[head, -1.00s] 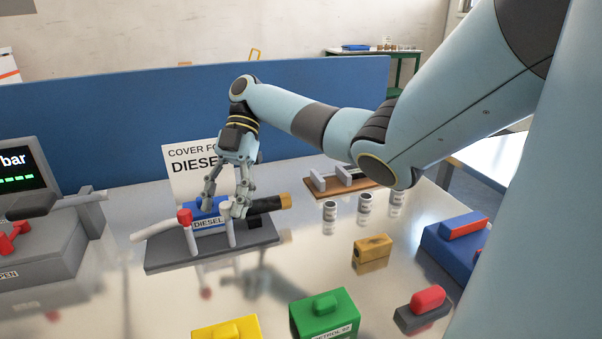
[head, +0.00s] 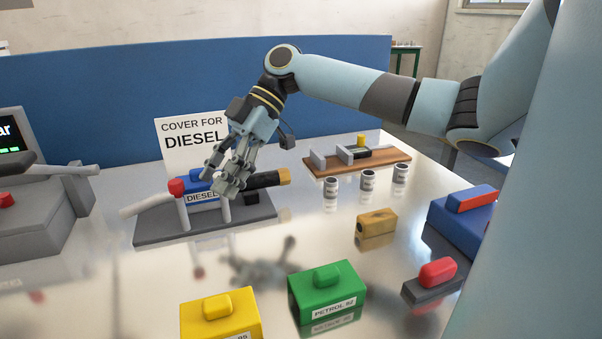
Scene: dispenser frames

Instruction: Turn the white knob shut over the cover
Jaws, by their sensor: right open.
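The blue cover (head: 197,176), labelled DIESEL, sits on the dark grey base (head: 160,234) in front of the sign (head: 190,130). A white upright (head: 183,214) stands in front of it at the left, and a second white upright (head: 226,210) stands at its right end. I cannot clearly make out which white part is the knob; my fingers hide part of this area. My right gripper (head: 226,185) is open, tilted down to the left, with its fingers over the cover's right end. I cannot tell whether they touch it. My left gripper is not in view.
A red knob (head: 177,187) and a pale pipe (head: 145,205) are left of the cover; a black nozzle with a tan end (head: 284,176) is right. Yellow (head: 220,318) and green (head: 327,293) blocks stand in front. The table between is clear.

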